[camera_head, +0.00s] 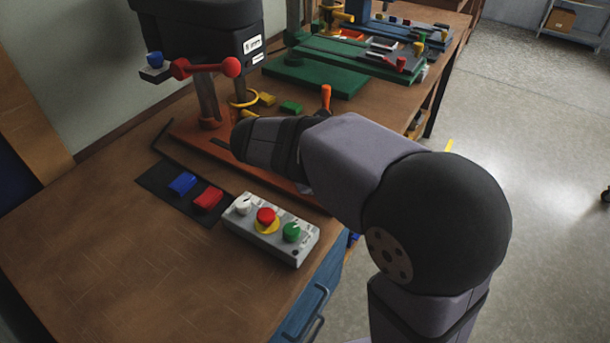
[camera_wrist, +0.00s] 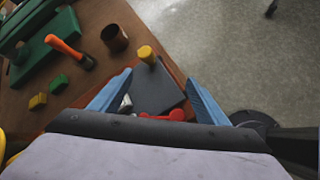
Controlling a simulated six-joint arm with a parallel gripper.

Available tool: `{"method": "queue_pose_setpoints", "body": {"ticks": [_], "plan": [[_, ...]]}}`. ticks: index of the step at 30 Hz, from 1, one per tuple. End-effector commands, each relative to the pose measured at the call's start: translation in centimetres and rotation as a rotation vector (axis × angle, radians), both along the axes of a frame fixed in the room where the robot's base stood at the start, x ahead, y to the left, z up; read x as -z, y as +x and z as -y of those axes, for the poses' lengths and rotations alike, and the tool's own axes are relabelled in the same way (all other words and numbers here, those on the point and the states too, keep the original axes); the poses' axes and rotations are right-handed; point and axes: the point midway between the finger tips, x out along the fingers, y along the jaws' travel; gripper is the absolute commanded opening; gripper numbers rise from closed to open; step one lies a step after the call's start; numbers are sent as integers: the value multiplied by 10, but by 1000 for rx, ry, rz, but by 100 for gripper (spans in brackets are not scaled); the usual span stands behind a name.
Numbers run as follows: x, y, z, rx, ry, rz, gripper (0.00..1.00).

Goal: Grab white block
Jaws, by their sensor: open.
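In the wrist view, a small whitish piece (camera_wrist: 126,102), which may be the white block, lies beside the inner side of the left finger. Its lower part is hidden by my gripper's body, and I cannot tell if the finger touches it. My gripper (camera_wrist: 160,78) shows two blue fingers spread apart, with nothing held between them. They point over a dark grey plate (camera_wrist: 158,92). In the head view my arm covers this area, so neither the fingers nor a white block shows there.
A yellow peg (camera_wrist: 147,55) stands near the fingertips. A red handle (camera_wrist: 165,116) lies below the plate. A brown cup (camera_wrist: 114,38), orange-handled tool (camera_wrist: 68,50), green block (camera_wrist: 58,83) and yellow block (camera_wrist: 38,101) are left. A control box (camera_head: 270,229) and drill press (camera_head: 200,40) stand on the bench.

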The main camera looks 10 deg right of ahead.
Motion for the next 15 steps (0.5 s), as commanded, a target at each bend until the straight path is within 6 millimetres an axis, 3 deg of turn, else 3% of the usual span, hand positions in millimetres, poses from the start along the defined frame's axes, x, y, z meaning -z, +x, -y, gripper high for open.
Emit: {"method": "queue_pose_setpoints", "body": {"ticks": [1, 7, 15], "plan": [[12, 12, -8, -63, -58, -1, 69], [4, 43, -38, -270, -291, -23, 69], [9, 47, -85, -456, -491, -89, 69]]}}
